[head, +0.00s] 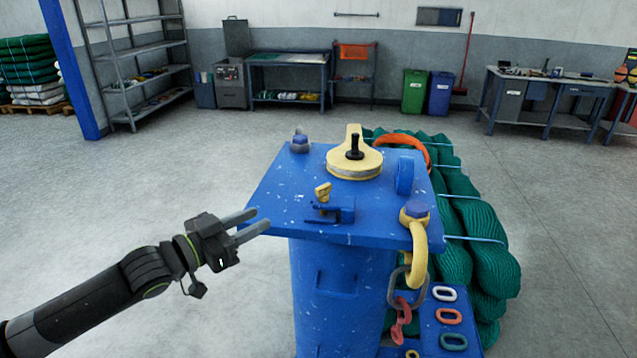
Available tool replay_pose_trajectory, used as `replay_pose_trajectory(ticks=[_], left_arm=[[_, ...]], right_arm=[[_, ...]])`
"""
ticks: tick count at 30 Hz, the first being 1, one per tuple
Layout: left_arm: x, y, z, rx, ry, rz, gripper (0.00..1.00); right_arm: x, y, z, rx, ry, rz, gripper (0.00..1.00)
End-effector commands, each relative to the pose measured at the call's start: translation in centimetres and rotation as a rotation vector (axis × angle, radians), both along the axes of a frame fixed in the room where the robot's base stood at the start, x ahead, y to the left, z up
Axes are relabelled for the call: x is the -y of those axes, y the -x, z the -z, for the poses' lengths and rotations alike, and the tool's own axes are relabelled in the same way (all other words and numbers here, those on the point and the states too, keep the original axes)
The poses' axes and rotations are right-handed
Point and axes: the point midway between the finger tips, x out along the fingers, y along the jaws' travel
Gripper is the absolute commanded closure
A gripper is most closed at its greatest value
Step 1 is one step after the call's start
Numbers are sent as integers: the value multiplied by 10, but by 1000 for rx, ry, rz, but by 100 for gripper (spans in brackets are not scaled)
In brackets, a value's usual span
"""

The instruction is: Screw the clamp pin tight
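A small yellow handle (323,190), which looks like the clamp pin, stands up at a small blue clamp (340,209) near the front edge of the blue stand top (280,212). How deep the pin sits cannot be seen. My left gripper (255,221) is at the left front edge of the top, left of the clamp and apart from it. Its two grey fingers are spread with nothing between them. My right gripper is out of view.
A cream disc with a black knob (354,160) sits behind the clamp. A yellow hook (418,245) with chain links hangs at the right corner. Green net bundles (476,220) lie behind. The floor at left is clear.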

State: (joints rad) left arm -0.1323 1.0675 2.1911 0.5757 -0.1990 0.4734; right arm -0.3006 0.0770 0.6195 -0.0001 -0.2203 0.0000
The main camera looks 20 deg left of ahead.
Motion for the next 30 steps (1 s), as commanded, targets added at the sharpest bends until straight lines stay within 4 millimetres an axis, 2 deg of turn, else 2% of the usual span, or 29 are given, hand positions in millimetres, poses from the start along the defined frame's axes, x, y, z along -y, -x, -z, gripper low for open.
replay_pose_trajectory(ticks=[5, 13, 30], left_arm=[[1, -5, 2, -7, 30, -4, 68], [13, -29, 3, -5, 29, 3, 68], [44, -101, -3, -7, 29, -1, 68]], right_arm=[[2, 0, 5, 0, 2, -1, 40], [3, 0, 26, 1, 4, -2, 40], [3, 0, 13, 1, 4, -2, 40]])
